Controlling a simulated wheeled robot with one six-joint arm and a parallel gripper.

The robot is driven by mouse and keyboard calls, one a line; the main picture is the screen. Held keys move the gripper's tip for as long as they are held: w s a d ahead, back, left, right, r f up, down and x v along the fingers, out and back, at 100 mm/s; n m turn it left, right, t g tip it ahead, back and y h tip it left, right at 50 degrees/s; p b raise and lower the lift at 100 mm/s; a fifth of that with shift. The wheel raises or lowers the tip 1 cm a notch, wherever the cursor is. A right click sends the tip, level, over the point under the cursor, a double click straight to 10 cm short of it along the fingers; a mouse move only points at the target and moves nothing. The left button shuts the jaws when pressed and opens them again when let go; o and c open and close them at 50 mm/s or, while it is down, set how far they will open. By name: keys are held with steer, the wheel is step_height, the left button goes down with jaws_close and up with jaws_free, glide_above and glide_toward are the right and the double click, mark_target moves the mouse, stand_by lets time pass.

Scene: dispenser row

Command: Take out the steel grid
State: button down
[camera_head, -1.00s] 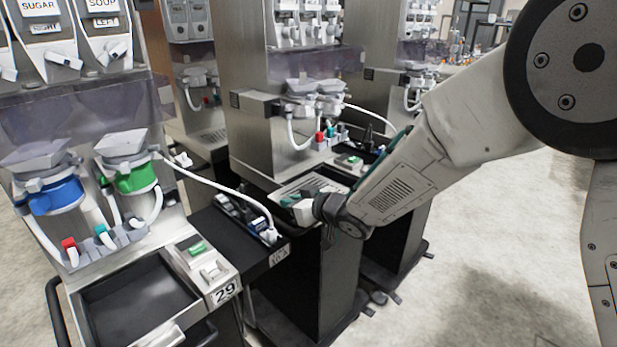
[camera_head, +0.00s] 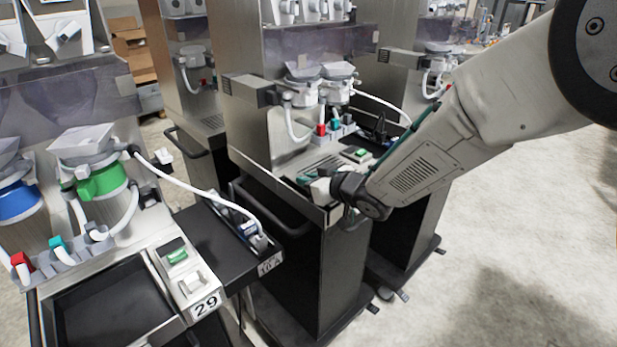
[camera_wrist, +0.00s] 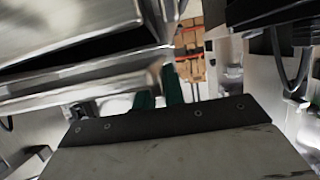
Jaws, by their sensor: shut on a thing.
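The steel grid (camera_head: 323,164) is a slotted metal plate lying at the drip tray of the middle dispenser (camera_head: 252,125). My gripper (camera_head: 306,179) is at its front edge, with green fingertips low over the tray. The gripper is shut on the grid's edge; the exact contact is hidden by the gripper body. In the wrist view the green fingers of my gripper (camera_wrist: 160,92) show close together, beside broad shiny metal surfaces that fill the upper left. I cannot tell whether the grid is lifted.
The near dispenser has a dark open tray (camera_head: 60,302) and a plate marked 29 (camera_head: 205,305). A black side shelf (camera_head: 205,240) holds small items between the machines. A dark handle bar (camera_head: 265,208) is left of my gripper. Free floor (camera_head: 510,230) lies to the right.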

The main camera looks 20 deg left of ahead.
steer(key=s+d, duration=0.3)
steer(key=d, duration=0.5)
steer(key=s+d, duration=0.4)
steer(key=d, duration=0.5)
steer(key=shift+d, duration=0.3)
stand_by(0.6)
stand_by(0.3)
